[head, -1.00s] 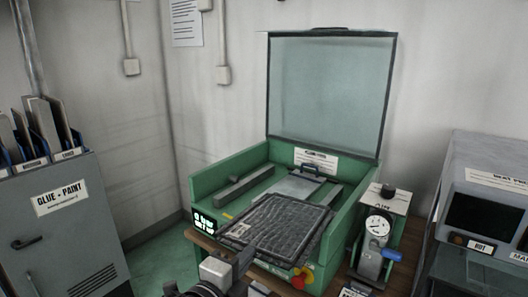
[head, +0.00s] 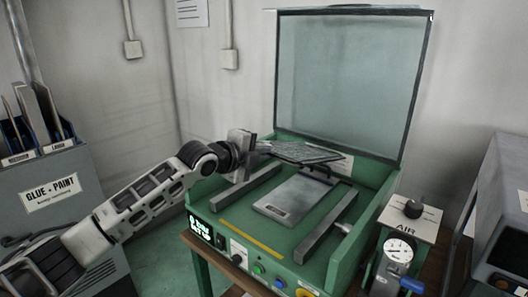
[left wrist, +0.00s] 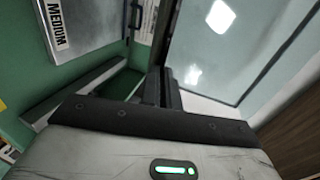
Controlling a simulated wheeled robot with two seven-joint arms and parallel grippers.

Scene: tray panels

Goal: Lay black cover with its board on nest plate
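My left gripper (head: 245,152) is raised at the back left of the green machine, shut on the near edge of the black cover (head: 303,153). The cover is a dark textured panel seen at a shallow angle, held above the rear of the bed. Its board cannot be told apart. The nest plate (head: 290,198) is a light grey plate lying bare on the bed, forward of and below the cover. In the left wrist view the plate (left wrist: 80,20) shows a MEDIUM label. The dark fingers (left wrist: 160,88) appear end-on there. My right gripper is out of view.
Grey rails (head: 246,189) and (head: 328,228) flank the plate. The machine's glass lid (head: 345,80) stands open behind the cover. An air gauge unit (head: 400,248) stands at the right, and a grey glue-paint cabinet (head: 62,205) at the left.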

